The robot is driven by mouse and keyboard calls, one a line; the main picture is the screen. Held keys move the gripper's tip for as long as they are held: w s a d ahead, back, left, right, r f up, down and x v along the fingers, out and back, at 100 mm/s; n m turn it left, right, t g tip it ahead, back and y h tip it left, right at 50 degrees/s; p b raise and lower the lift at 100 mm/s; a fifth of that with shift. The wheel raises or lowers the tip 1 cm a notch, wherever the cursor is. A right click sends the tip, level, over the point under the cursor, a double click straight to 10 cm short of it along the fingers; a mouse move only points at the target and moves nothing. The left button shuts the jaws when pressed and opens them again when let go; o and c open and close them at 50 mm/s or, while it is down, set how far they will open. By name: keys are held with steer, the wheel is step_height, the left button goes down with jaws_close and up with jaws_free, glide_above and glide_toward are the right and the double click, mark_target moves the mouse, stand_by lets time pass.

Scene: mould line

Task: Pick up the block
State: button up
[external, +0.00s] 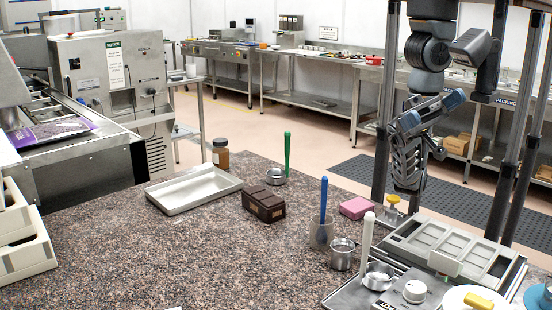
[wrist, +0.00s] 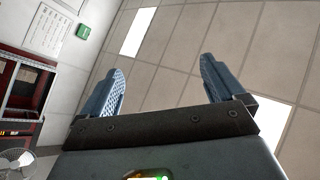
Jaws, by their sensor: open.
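A brown block with a segmented top (external: 265,204) lies on the speckled stone counter near its middle. A smaller pink block (external: 357,207) lies farther right on the counter. I cannot tell which block the task means. My gripper (external: 431,110) is raised at the right, above and well apart from both blocks. In the wrist view my gripper (wrist: 162,65) is open and empty, its two blue fingers spread toward the ceiling. No block shows in the wrist view.
The counter (external: 130,255) holds a pale metal tray (external: 195,190), a brown jar (external: 221,154) and a cup with a blue-handled tool (external: 322,230). A grey mould tray (external: 450,250) and small metal pots (external: 342,254) crowd the right. The counter's front left is clear.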

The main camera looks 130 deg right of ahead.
step_height(320, 180, up, 6)
steer(key=s+d+n+g+y+p, duration=0.1)
steer(key=d+n+g+y+p, duration=0.1)
steer(key=n+g+y, duration=0.35)
steer(key=n+g+h+b, duration=0.8)
steer(key=g+h, duration=0.4)
steer(key=h, duration=1)
glide_above(263, 195)
steer(key=f, duration=3.2)
steer(key=shift+s+a+f, duration=0.25)
steer(key=shift+s+f, duration=0.05)
steer(key=shift+d+f+p, duration=0.15)
steer(key=shift+f+p, duration=0.15)
steer(key=shift+w+d+f+p, duration=0.1)
steer(key=shift+f+p, duration=0.15)
steer(key=shift+f, duration=1.5)
steer(key=shift+w+d+f+p, duration=0.1)
steer(key=shift+f+p, duration=0.1)
steer(key=shift+f, duration=1.55)
steer(key=shift+c, duration=0.4)
